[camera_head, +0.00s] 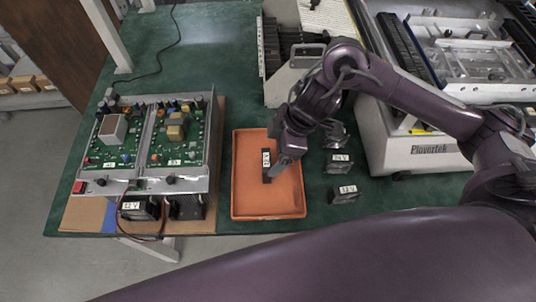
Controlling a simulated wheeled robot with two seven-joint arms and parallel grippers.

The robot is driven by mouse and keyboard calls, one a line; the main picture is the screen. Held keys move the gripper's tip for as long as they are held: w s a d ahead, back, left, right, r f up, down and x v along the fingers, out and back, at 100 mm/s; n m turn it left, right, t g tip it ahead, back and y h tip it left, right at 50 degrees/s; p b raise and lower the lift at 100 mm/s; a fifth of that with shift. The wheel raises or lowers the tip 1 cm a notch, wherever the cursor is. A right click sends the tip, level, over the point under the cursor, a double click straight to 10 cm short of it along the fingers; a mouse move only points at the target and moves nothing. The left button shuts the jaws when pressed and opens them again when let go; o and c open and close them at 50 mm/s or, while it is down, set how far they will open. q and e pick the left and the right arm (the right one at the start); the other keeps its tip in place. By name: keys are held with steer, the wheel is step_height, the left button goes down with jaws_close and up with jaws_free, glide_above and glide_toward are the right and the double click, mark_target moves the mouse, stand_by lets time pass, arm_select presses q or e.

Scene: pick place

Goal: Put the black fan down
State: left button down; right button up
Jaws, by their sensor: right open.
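A black fan (267,172) with a white label stands in the orange tray (285,206), near its middle. My right gripper (281,160) is over the tray, right at the fan, with its jaws open. The fan is partly hidden by the gripper, and I cannot tell whether a finger touches it. My left gripper does not show.
Several other black fans stand right of the tray, one labelled 12 V (343,194) and one labelled 24 V (338,163). An electronics unit with green circuit boards (180,146) is left of the tray. A grey Plovertek machine (425,150) is at right.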

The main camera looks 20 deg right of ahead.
steer(key=p+v, duration=0.1)
steer(key=v, duration=0.5)
steer(key=shift+r, duration=0.4)
steer(key=shift+s+d, duration=0.1)
steer(key=shift+d, duration=0.05)
